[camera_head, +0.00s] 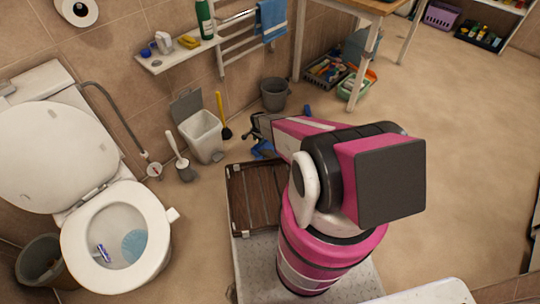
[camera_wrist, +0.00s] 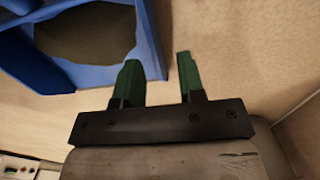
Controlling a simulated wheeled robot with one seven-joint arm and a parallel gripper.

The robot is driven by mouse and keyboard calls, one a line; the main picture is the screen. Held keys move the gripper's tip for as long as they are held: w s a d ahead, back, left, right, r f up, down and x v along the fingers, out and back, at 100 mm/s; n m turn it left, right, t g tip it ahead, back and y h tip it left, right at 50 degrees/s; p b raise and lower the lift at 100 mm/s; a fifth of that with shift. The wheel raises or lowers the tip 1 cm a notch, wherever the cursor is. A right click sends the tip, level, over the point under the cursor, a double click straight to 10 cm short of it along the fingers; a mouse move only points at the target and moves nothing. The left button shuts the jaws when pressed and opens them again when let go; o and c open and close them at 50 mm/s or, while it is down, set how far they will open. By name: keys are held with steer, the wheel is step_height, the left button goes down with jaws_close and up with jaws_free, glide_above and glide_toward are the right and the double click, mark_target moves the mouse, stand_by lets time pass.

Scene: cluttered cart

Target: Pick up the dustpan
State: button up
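A blue object with a dark opening, which looks like the dustpan (camera_wrist: 62,75), fills the upper left of the wrist view. In the head view a small part of the blue dustpan (camera_head: 263,149) shows on the floor beside my gripper (camera_head: 258,128), mostly hidden by my arm. In the wrist view my gripper (camera_wrist: 157,82) has its two green fingers apart. The left finger overlaps the blue edge, and part of the blue rim shows between the fingers. I cannot tell whether they touch. Nothing is clamped.
A white bin (camera_head: 203,137) with an open lid, a toilet brush (camera_head: 182,165) and a yellow-handled plunger (camera_head: 221,112) stand along the wall left of my gripper. A grey bucket (camera_head: 274,95) stands behind. A brown slatted rack (camera_head: 250,195) lies in front. The floor to the right is clear.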

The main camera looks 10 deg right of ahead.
mark_target(259, 147)
step_height(259, 147, down, 5)
steer(key=shift+s+d+r, duration=0.1)
steer(key=shift+d, duration=0.05)
jaws_close()
steer(key=shift+r, duration=0.15)
